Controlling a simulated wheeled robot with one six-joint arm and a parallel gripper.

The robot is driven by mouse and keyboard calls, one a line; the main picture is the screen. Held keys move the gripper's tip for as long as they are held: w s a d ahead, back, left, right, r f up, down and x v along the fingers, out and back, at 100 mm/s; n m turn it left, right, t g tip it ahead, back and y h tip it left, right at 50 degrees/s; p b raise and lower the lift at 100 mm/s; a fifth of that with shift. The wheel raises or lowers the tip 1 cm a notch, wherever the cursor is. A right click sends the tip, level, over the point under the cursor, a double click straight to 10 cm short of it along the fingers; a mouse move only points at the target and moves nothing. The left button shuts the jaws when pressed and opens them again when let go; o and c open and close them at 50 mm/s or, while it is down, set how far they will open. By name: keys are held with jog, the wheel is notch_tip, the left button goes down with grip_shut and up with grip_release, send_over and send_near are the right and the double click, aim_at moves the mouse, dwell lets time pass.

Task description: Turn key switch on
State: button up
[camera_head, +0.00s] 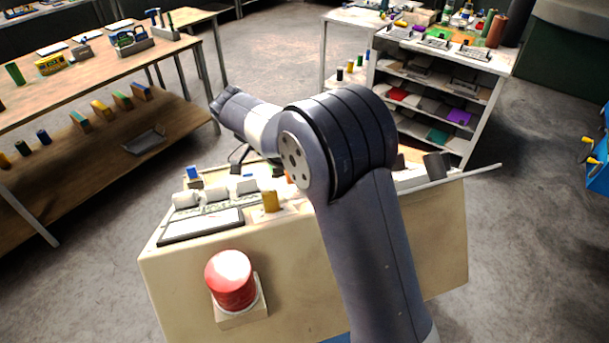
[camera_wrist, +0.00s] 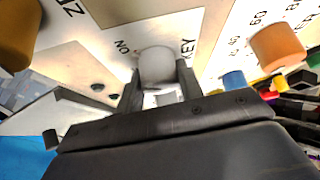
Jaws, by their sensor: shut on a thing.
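In the wrist view, a whitish round knob (camera_wrist: 157,64) stands on a pale panel (camera_wrist: 112,30) beside the printed word KEY. Another short marking, which looks like NO or ON, is printed to its left. My gripper (camera_wrist: 158,82) has one dark finger on each side of this knob and is shut on it. The knob's exact turn angle cannot be told. In the head view, my gripper (camera_head: 241,157) is partly hidden behind my arm, at the far side of the beige console (camera_head: 290,285). The key switch cannot be made out there.
A large red button (camera_head: 231,279) is on the console's near face. An orange knob (camera_wrist: 277,46) and a blue one (camera_wrist: 233,81) stand right of the key in the wrist view. A yellow-brown knob (camera_wrist: 16,35) is at left. Wooden benches (camera_head: 100,75) and a shelf (camera_head: 440,95) stand beyond.

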jog(key=shift+m+g, duration=0.3)
jog(key=shift+m, duration=0.3)
jog(key=o, duration=1)
